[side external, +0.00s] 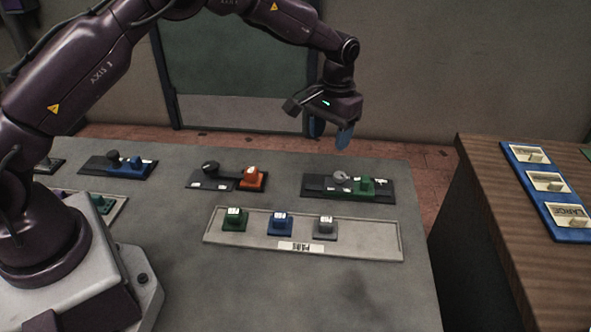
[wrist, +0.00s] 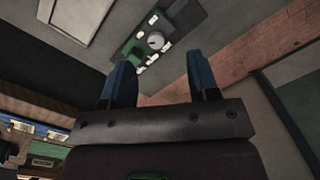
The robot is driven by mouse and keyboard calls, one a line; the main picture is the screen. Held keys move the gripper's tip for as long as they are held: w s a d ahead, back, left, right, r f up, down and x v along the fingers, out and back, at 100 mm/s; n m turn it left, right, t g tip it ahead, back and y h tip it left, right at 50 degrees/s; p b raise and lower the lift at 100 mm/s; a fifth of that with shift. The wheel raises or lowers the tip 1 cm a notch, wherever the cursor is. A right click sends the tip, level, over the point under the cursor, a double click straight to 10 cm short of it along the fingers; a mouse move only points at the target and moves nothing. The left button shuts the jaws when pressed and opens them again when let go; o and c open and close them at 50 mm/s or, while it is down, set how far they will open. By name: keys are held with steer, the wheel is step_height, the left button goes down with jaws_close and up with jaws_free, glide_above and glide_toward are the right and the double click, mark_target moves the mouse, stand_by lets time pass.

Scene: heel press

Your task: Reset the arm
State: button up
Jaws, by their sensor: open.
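My gripper (side external: 330,133) hangs in the air above the far right part of the grey table, higher than the black base with the grey knob and green block (side external: 348,188). Its two blue fingers are apart with nothing between them. In the wrist view the open fingers (wrist: 162,85) show at the middle, and the same base with knob and block (wrist: 155,42) lies beyond them. My gripper touches nothing that I can see.
A tray (side external: 390,248) holds green, blue and grey blocks. Bases with an orange block (side external: 252,179) and a blue block (side external: 136,164) stand farther left. A wooden counter (side external: 490,190) with a blue card rack (side external: 547,183) is at the right. A gap separates it from the table.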

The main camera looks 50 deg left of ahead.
steer(key=s+a+r+t, duration=0.1)
steer(key=s+r+t, duration=0.1)
steer(key=s+r, duration=0.4)
steer(key=s+a+r+m+t, duration=0.1)
steer(key=s+r, duration=0.6)
steer(key=s, duration=0.8)
steer(key=s+a+r+t, duration=0.1)
steer(key=s+r+t, duration=0.2)
steer(key=s+r, duration=0.4)
steer(key=s, duration=0.3)
steer(key=shift+s+m, duration=0.25)
steer(key=shift+m, duration=0.15)
steer(key=shift+a, duration=0.1)
